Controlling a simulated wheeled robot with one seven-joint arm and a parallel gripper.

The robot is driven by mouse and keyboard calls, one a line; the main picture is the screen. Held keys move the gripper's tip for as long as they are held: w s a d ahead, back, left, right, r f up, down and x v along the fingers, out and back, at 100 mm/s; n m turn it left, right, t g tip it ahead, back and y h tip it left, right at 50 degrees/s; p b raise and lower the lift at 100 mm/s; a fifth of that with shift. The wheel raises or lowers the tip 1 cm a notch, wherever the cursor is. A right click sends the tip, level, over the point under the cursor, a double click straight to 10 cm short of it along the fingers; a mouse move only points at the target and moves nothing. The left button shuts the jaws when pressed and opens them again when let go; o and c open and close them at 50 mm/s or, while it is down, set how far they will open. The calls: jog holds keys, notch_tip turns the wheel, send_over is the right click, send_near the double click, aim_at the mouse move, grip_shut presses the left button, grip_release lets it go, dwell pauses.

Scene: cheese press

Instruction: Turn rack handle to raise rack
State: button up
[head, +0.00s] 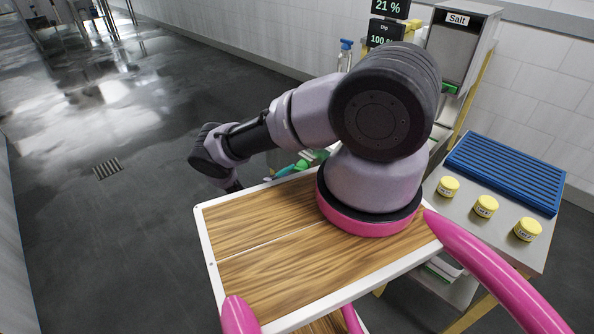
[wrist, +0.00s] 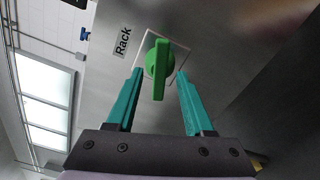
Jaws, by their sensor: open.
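The rack handle (wrist: 158,70) is a green knob with a raised grip bar, on a steel panel beside a label reading "Rack" in the wrist view. My gripper (wrist: 158,76) has two teal fingers, spread apart. The knob shows between and just beyond the fingertips, with no clear contact on either side. In the head view my arm reaches out to the left and its end is low behind the wooden board. The rack itself cannot be made out.
A wooden-topped board (head: 310,262) with a white rim lies under my arm. To the right, a steel table (head: 447,222) holds yellow jars (head: 486,206) and a blue slatted tray (head: 507,172). A salt dispenser (head: 460,42) stands behind. The dark floor at left is mostly clear.

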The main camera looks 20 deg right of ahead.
aim_at(296, 171)
jog(key=shift+x, duration=2)
grip_shut()
